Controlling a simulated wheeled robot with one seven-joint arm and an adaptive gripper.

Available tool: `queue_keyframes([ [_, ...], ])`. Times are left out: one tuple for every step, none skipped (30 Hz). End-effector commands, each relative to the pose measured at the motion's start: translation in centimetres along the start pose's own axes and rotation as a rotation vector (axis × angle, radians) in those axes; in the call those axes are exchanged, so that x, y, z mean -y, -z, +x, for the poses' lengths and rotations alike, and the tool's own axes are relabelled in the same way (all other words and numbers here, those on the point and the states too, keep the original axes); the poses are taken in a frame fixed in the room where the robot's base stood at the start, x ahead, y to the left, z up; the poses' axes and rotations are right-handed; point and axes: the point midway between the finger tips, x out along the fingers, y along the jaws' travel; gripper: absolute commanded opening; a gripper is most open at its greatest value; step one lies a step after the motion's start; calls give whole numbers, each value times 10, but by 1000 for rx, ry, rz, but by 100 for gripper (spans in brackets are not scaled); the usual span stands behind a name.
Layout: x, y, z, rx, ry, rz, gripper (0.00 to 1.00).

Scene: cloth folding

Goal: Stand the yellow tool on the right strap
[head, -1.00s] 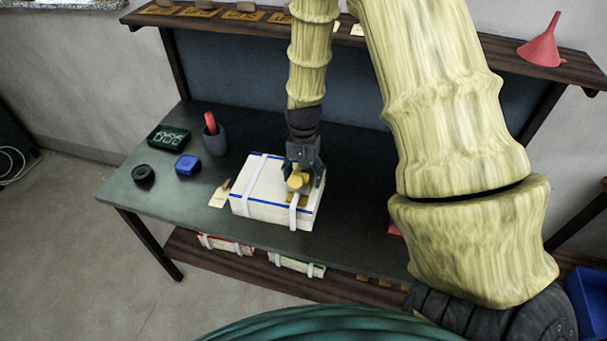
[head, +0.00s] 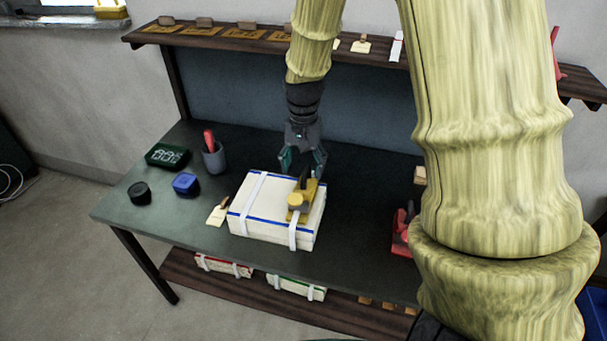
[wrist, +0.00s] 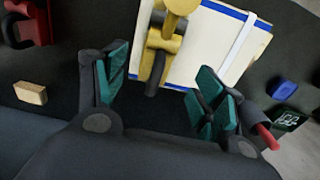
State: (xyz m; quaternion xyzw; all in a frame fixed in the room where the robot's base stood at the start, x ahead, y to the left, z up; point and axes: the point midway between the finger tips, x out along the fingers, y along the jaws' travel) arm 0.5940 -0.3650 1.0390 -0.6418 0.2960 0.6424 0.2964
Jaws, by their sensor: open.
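The yellow tool (head: 298,204) stands on top of the white cloth bundle (head: 256,212), at its right side over the right strap (head: 293,234). Its dark handle points up and back. The left strap (head: 251,200) lies clear of it. My gripper (head: 302,170) is open and empty, just behind and above the tool, apart from it. In the wrist view the tool (wrist: 163,42) shows between and beyond the open fingers (wrist: 158,98), with the bundle (wrist: 195,55) under it. The tool hides part of the right strap, so its exact contact there is hard to see.
A blue box (head: 186,184), black round item (head: 139,193), green-black box (head: 167,156) and grey cup (head: 214,157) stand on the left of the table. A red item (head: 402,236) stands at the right. A tag (head: 217,213) lies left of the bundle.

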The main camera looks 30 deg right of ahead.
Motion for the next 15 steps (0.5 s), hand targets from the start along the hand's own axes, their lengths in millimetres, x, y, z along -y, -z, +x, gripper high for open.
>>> queue_keyframes([
  [0, 1, -4, -2, 2, 0, 69],
  [0, 0, -6, -2, 1, 0, 69],
  [0, 0, -8, -2, 1, 0, 69],
  [0, 0, -9, -1, 0, 0, 69],
  [0, 0, -10, -1, 0, 0, 69],
  [0, 0, -11, 0, 0, 0, 69],
  [0, 0, -12, 0, 0, 0, 69],
  [0, 0, -12, 0, 0, 0, 69],
  [0, 0, -13, 0, 0, 0, 69],
  [0, 0, -13, 0, 0, 0, 69],
  [0, 0, -13, 0, 0, 0, 69],
  [0, 0, -13, 0, 0, 0, 69],
  [0, 0, -13, 0, 0, 0, 69],
  [0, 0, -13, 0, 0, 0, 69],
  [0, 0, -13, 0, 0, 0, 69],
])
